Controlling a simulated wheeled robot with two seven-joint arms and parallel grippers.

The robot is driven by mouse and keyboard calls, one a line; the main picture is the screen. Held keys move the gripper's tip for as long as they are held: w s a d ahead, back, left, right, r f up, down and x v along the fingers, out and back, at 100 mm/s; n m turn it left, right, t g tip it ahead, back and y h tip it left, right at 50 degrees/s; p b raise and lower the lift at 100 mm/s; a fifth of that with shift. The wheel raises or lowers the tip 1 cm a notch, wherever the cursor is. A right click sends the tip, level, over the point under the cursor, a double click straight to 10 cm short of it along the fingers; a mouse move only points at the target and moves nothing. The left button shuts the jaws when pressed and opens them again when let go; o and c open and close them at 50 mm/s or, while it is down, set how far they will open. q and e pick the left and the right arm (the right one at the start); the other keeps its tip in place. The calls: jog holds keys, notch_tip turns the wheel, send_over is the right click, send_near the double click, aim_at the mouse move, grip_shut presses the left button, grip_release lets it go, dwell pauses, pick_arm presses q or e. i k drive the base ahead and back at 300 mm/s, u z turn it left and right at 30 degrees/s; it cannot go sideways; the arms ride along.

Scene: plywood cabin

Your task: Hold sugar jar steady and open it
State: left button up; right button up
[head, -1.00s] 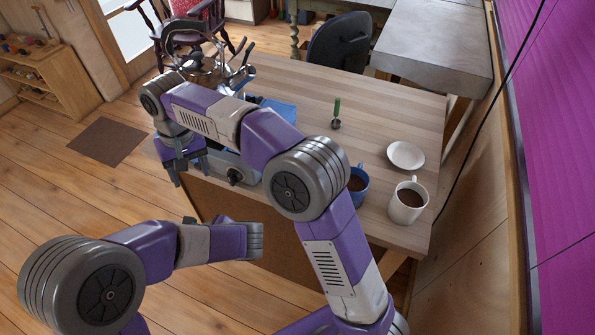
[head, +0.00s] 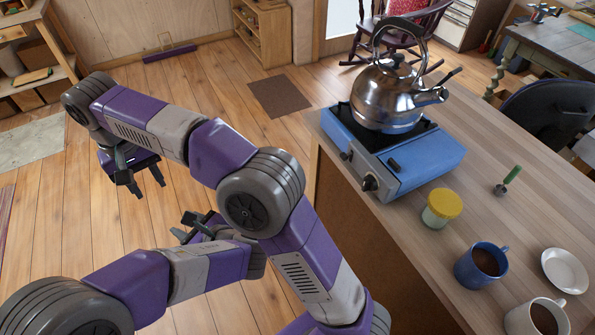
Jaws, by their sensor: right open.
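The sugar jar (head: 438,212), a small pale glass jar with a yellow lid, stands upright on the wooden counter in the head view. The lid is on it. It sits in front of the blue stove and behind the blue mug. My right gripper (head: 149,192) is open and empty over the floor, far left of the jar, with its fingers pointing down. My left gripper (head: 183,227) is also left of the counter, low, partly hidden by its own arm. I cannot tell whether its fingers are apart. Neither gripper touches the jar.
A blue camping stove (head: 405,158) bears a steel kettle (head: 390,100). A blue mug (head: 480,266), a white mug (head: 538,318), a white saucer (head: 565,271) and a green-handled tool (head: 508,181) share the counter (head: 385,235). Open floor lies left of the counter.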

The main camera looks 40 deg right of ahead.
aim_at(431, 221)
jog(key=u, duration=1.6)
jog(key=i, duration=1.35)
jog(key=z, duration=4.6)
jog(key=k, duration=0.4)
jog(key=z, duration=0.35)
jog(key=i, duration=1.6)
jog(key=u, duration=0.05)
